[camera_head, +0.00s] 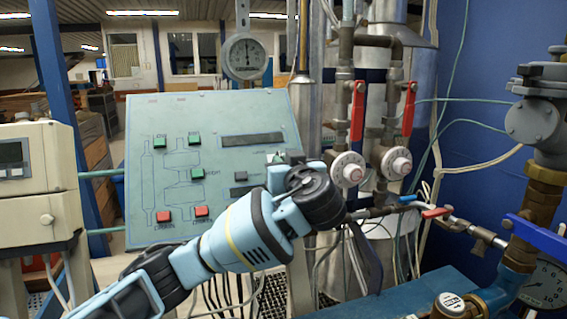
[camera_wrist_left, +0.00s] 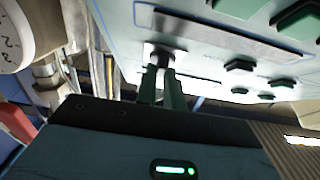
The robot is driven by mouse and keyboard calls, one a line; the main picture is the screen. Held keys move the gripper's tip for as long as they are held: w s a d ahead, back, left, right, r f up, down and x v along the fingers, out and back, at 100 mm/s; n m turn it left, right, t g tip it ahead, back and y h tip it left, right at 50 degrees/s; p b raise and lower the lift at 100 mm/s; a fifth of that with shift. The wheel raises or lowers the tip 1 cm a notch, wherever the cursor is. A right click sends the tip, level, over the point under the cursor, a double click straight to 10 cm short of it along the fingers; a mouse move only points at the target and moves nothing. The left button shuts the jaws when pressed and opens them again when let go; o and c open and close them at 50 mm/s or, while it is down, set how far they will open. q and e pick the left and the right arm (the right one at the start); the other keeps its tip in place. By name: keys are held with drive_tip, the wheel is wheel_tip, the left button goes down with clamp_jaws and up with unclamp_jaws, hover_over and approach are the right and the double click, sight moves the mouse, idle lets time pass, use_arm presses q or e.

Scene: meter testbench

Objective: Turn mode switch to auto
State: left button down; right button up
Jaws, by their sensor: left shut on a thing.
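The green control panel (camera_head: 230,125) stands tilted at the centre left of the head view. In the left wrist view, the mode switch (camera_wrist_left: 166,54) is a small dark knob on the panel's face. My left gripper (camera_wrist_left: 161,82) has its two narrow fingers close together on this knob, shut on it. In the head view my left arm reaches up from the lower left, and its wrist (camera_head: 310,195) covers the panel's lower right part. The fingers and most of the switch are hidden there. The switch's setting cannot be read. My right gripper is not in view.
Green buttons (camera_head: 196,174) and red buttons (camera_head: 164,216) sit on the panel, left of my wrist. Right of it are white dials (camera_head: 348,169), pipes and red-handled valves (camera_head: 357,110). A round gauge (camera_head: 244,57) stands above the panel. A beige meter box (camera_head: 35,165) is at far left.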

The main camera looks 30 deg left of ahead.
use_arm(q)
drive_tip(key=shift+f+m, duration=0.15)
drive_tip(key=shift+m, duration=0.15)
drive_tip(key=shift+s+a+m+t+h, duration=0.15)
drive_tip(key=shift+m+t+h, duration=0.65)
drive_tip(key=shift+m, duration=0.6)
drive_tip(key=shift+s+a+m+t+h, duration=0.1)
drive_tip(key=shift+m+t+h, duration=0.4)
drive_tip(key=shift+m+h, duration=0.75)
drive_tip(key=shift+a+r+m+t+h, duration=0.15)
drive_tip(key=shift+m+t+h, duration=0.1)
drive_tip(key=shift+m+h, duration=1)
drive_tip(key=shift+r+m+t+h, duration=0.1)
drive_tip(key=shift+m+t+h, duration=0.35)
drive_tip(key=shift+m, duration=1.25)
drive_tip(key=shift+g, duration=0.3)
drive_tip(key=c, duration=1.5)
unclamp_jaws()
drive_tip(key=shift+h, duration=0.25)
drive_tip(key=shift+s, duration=0.1)
drive_tip(key=v, duration=0.7)
drive_tip(key=shift+s, duration=0.35)
